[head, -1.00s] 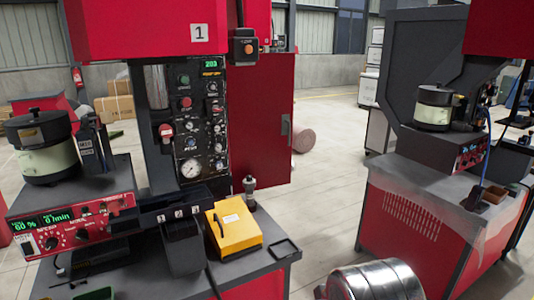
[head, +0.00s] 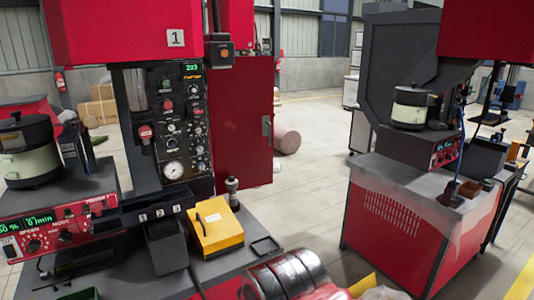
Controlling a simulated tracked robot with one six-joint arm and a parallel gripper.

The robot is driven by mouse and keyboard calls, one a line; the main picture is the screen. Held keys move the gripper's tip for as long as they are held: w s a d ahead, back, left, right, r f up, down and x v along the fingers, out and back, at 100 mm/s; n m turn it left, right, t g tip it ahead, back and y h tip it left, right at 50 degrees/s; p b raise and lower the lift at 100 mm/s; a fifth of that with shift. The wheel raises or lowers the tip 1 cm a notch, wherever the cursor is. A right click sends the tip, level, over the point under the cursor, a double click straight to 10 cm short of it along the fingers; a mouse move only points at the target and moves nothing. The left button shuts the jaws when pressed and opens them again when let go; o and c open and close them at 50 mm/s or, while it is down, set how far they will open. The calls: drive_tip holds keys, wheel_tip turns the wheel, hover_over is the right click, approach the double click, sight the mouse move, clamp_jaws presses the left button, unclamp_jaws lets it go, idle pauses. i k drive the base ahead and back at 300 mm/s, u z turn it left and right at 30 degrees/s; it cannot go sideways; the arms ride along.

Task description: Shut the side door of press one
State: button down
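Press one (head: 130,30) is the red and black machine at the left, marked with a "1" plate. Its side door (head: 241,125) is a flat red panel standing open, swung out to the right of the black control panel (head: 180,120). A small grey handle (head: 266,126) sits near the door's right edge. The lower left of the door is partly behind a small grey and black fitting (head: 232,190) on the bench. My gripper is not in view, so its state does not show.
A yellow box (head: 215,227) and a dark bin (head: 167,247) are on the press bench. A second red and grey machine (head: 405,215) stands at the right. Pale floor (head: 308,195) lies clear between them. A pinkish roll (head: 287,141) lies beyond the door.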

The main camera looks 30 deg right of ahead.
sight(240, 98)
drive_tip(key=z, duration=0.05)
drive_tip(key=i, duration=1)
drive_tip(key=u, duration=0.05)
